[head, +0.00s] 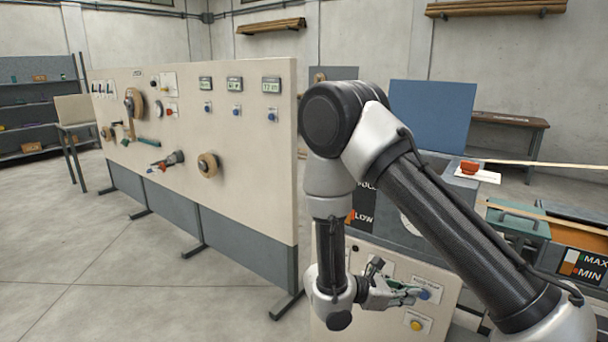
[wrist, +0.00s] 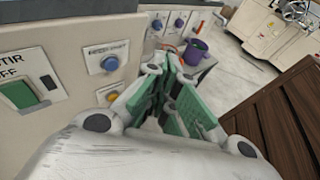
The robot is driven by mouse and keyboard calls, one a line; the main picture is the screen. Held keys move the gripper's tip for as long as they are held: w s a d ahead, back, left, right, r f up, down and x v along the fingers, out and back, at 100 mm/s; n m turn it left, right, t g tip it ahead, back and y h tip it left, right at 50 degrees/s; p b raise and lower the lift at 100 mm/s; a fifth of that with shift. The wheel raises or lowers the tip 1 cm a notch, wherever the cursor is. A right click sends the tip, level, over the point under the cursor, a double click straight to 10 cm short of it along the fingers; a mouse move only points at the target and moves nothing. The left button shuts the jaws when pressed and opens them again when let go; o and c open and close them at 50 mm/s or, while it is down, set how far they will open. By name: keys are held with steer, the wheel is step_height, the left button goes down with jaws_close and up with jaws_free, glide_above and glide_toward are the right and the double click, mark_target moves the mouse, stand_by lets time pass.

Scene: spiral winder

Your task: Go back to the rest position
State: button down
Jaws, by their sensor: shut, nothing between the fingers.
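My gripper (head: 405,292) is at the lower centre of the head view, at the end of my bent arm. Its green-padded fingers are shut and empty, and they also show in the middle of the wrist view (wrist: 172,78). In the head view the fingertips overlap the area beside a blue button (head: 425,295) on a cream panel. In the wrist view the same panel is on the left, with the blue button (wrist: 109,63) and a yellow button (wrist: 112,97) beside the fingers. I cannot tell the exact gap to the panel.
A large cream control board (head: 235,150) stands left with displays, knobs and spools. A green switch (wrist: 47,82) is on the left in the wrist view. A purple container (wrist: 196,51) lies beyond the fingers, and brown wooden slats (wrist: 292,115) are right. Floor (head: 130,265) is clear at left.

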steer(key=s+d+r+m+y, duration=0.3)
steer(key=s+r+m, duration=0.3)
steer(key=r, duration=0.4)
steer(key=s+d+r+m+t+y, duration=0.1)
steer(key=s+d+r+m+y, duration=0.2)
steer(key=s+r+m+y, duration=0.3)
steer(key=s+d+r+m+y, duration=0.4)
steer(key=r+m, duration=0.4)
steer(key=r, duration=0.6)
steer(key=shift+s+t+y, duration=0.3)
steer(key=shift+s+y, duration=0.2)
steer(key=shift+s, duration=0.55)
